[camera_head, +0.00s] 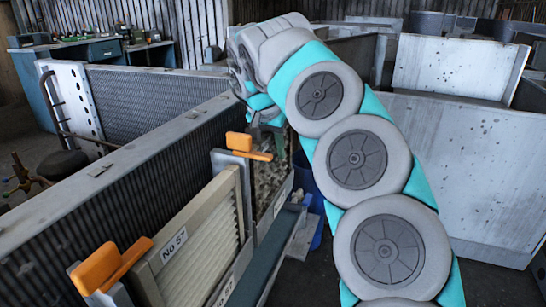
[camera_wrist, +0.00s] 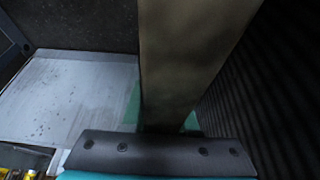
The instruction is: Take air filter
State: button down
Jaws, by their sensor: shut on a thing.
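In the wrist view a tan, flat-sided slab, seemingly the air filter (camera_wrist: 190,50), runs up from between the teal fingers of my gripper (camera_wrist: 161,116). The gripper is shut on it. In the head view my arm hides most of the gripper and the held part. A mottled brown panel (camera_head: 268,178) shows just below the wrist, and I cannot tell whether it is the held piece. A cream slatted panel labelled "No 57" (camera_head: 195,238) stands upright in the housing in front, beside orange clamps (camera_head: 240,142) (camera_head: 103,268).
A long grey ribbed housing wall (camera_head: 110,210) runs along the left. A dark ribbed wall (camera_wrist: 270,100) is close on the right in the wrist view. White panels (camera_head: 450,140) stand at the right. A blue workbench (camera_head: 100,52) is at the back left.

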jog(key=shift+a+f+b, duration=0.1)
jog(key=shift+f+b, duration=0.05)
jog(key=shift+b, duration=1.05)
jog(key=shift+s+a+b, duration=0.1)
jog(key=shift+b, duration=0.3)
notch_tip(320, 180, up, 11)
jog(key=p, duration=0.6)
jog(key=shift+f, duration=0.2)
